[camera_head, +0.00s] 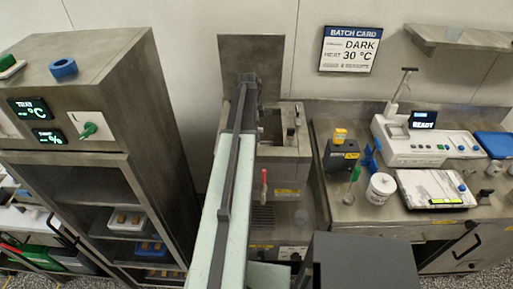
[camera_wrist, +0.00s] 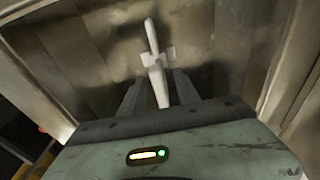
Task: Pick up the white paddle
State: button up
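The white paddle (camera_wrist: 152,38) shows in the wrist view, upright in the picture against a metal wall. It has a slim shaft with a short crosspiece, and its lower part widens and runs down between my fingers. My gripper (camera_wrist: 161,73) is open, with one dark finger on each side of the paddle and a gap visible on both sides. In the head view my gripper (camera_head: 247,84) is at the far end of my arm, over the metal machine (camera_head: 285,165). I cannot make out the paddle in that view.
A metal cabinet (camera_head: 70,85) with trays on shelves stands at the left. At the right, a bench (camera_head: 335,208) holds a white control unit (camera_head: 425,145), a white tub (camera_head: 380,188) and other items. A metal back plate (camera_head: 250,55) rises behind the machine.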

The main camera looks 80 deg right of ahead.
grip_shut()
dwell(1.3)
